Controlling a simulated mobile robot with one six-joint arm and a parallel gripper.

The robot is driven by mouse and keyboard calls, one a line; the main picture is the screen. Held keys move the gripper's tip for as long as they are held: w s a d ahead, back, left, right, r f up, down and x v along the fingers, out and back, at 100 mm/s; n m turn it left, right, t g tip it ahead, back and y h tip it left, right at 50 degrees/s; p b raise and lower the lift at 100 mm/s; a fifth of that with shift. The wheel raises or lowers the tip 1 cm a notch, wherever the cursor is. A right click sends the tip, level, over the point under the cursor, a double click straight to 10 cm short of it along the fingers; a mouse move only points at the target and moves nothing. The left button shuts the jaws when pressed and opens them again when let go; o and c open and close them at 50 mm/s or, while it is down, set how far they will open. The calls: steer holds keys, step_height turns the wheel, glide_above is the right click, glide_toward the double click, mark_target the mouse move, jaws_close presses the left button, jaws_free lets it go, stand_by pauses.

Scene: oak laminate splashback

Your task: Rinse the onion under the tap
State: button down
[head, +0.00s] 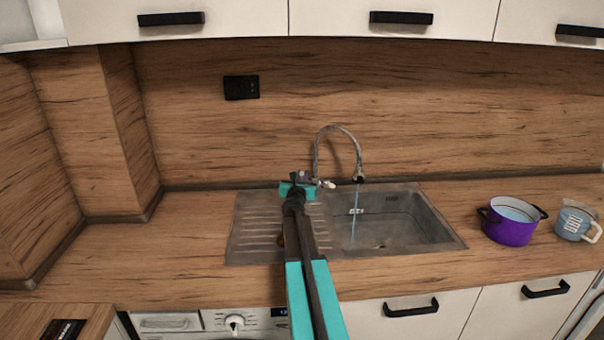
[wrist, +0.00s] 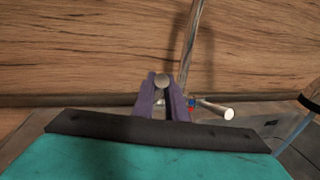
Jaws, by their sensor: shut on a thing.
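The chrome tap (head: 338,128) arches over the sink (head: 433,232), and a thin blue stream of water (head: 354,230) falls from its spout into the bowl. My gripper (head: 300,180) is at the tap's base, left of the spout. In the wrist view its purple fingers (wrist: 162,95) are shut on a round grey knob (wrist: 161,80), seemingly a tap handle. A second chrome stub (wrist: 214,109) points right beside them. A small brownish thing (head: 281,240), possibly the onion, lies on the drainboard, mostly hidden behind my arm.
A purple pot (head: 511,228) and a blue mug (head: 573,224) stand on the counter right of the sink. The counter (head: 170,245) left of the sink is clear. A wooden splashback (head: 440,110) rises close behind the tap.

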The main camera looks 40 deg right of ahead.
stand_by(0.3)
steer(key=c, duration=1.8)
jaws_free()
steer(key=shift+o, duration=0.2)
steer(key=b+v, duration=0.2)
steer(key=v, duration=1.1)
steer(key=shift+s+a, duration=0.25)
steer(key=shift+a, duration=0.05)
steer(key=shift+r, duration=0.2)
